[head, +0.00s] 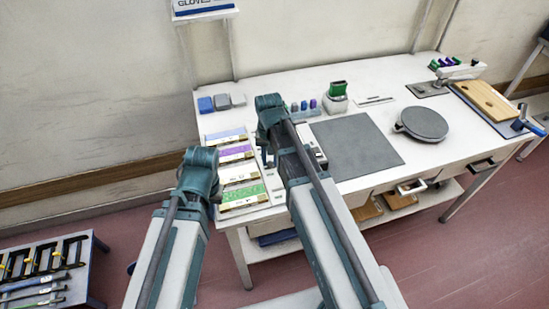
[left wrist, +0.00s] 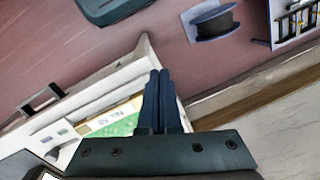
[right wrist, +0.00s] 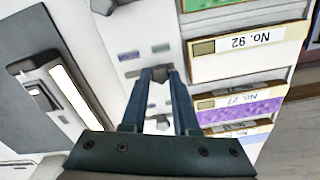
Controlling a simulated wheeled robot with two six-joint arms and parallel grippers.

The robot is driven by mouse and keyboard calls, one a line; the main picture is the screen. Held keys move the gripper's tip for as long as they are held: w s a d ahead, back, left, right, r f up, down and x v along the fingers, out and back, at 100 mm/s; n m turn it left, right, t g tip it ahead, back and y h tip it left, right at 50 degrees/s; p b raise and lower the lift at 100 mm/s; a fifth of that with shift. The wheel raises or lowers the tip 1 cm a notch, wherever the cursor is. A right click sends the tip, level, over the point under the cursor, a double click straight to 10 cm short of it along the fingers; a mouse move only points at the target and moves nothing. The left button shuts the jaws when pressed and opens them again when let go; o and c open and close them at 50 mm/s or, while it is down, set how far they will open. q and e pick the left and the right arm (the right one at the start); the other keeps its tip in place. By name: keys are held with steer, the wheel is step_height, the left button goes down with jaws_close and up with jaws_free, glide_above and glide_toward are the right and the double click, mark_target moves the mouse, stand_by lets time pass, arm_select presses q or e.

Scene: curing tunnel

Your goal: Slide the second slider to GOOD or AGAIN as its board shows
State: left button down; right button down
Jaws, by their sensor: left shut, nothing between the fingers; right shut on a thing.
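In the head view, several labelled boards lie in a column at the table's left end: a green board (head: 242,193) nearest, a pale board (head: 240,173) and a purple board (head: 235,151) behind it. In the right wrist view, the purple board (right wrist: 245,112) is labelled No. 27 and the pale board (right wrist: 245,66) No. 92. My right gripper (right wrist: 161,72) is shut on a grey slider knob (right wrist: 158,87) beside these boards. My left gripper (left wrist: 160,74) is shut and empty, above the green board's edge (left wrist: 122,125).
Other grey knobs show beside the held one, one nearer the picture top (right wrist: 104,5) and one below (right wrist: 160,122). A dark mat (head: 357,148) and round turntable (head: 424,123) lie to the right. A tool rack (head: 45,270) stands on the floor at left.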

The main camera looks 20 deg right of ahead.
steer(key=shift+a, duration=0.6)
steer(key=shift+d, duration=0.1)
steer(key=c, duration=1.1)
jaws_free()
steer(key=o, duration=0.4)
steer(key=shift+o, duration=0.2)
steer(key=shift+r, duration=0.1)
step_height(320, 180, up, 14)
steer(key=p, duration=1.3)
steer(key=shift+p, duration=0.4)
steer(key=shift+f, duration=0.2)
